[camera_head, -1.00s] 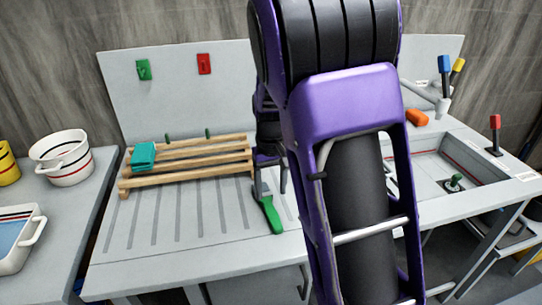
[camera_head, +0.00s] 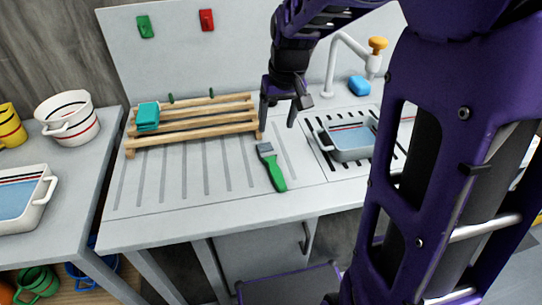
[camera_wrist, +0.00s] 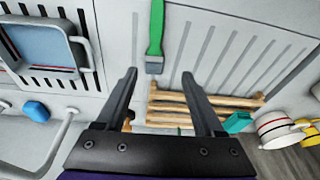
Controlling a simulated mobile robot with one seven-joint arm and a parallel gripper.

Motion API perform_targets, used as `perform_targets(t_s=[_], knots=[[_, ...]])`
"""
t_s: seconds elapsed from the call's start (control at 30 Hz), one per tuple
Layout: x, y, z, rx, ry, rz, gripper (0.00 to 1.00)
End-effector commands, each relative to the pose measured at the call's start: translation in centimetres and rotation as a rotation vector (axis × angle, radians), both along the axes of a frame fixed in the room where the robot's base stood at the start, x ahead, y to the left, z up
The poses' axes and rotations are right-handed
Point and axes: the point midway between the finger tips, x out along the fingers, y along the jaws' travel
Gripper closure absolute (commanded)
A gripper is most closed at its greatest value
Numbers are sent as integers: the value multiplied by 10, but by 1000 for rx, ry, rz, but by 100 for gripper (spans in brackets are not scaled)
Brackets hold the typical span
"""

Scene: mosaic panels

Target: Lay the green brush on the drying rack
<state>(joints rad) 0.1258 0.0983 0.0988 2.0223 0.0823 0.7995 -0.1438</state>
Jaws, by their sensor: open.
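The green brush (camera_head: 276,176) lies on the grooved grey draining board, its grey head (camera_head: 266,149) pointing toward the back. The wooden drying rack (camera_head: 210,129) stands behind and left of it, with a teal block (camera_head: 148,116) on its left end. My gripper (camera_head: 278,125) is open and empty above the board, just beyond the brush's head, beside the rack's right end. In the wrist view the brush (camera_wrist: 156,28) points its head between my open fingertips (camera_wrist: 159,73), apart from both. The rack (camera_wrist: 175,104) shows beyond the head, partly hidden by a finger.
A grey tub (camera_head: 350,142) stands on the slotted area to the right, near a blue block (camera_head: 359,86) and a white tap (camera_head: 345,45). A striped white pot (camera_head: 68,118) stands on the left counter. The board's left part is bare.

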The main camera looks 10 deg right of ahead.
Motion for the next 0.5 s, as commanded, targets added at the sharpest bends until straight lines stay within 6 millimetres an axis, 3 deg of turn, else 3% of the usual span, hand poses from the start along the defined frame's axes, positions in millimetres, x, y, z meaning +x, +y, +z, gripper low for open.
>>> perform_targets(t_s=[0.37, 0.5], knots=[[-17, 2, -3, -35, -164, -1, 30], [-13, 3, -17, -36, -164, 0, 30]])
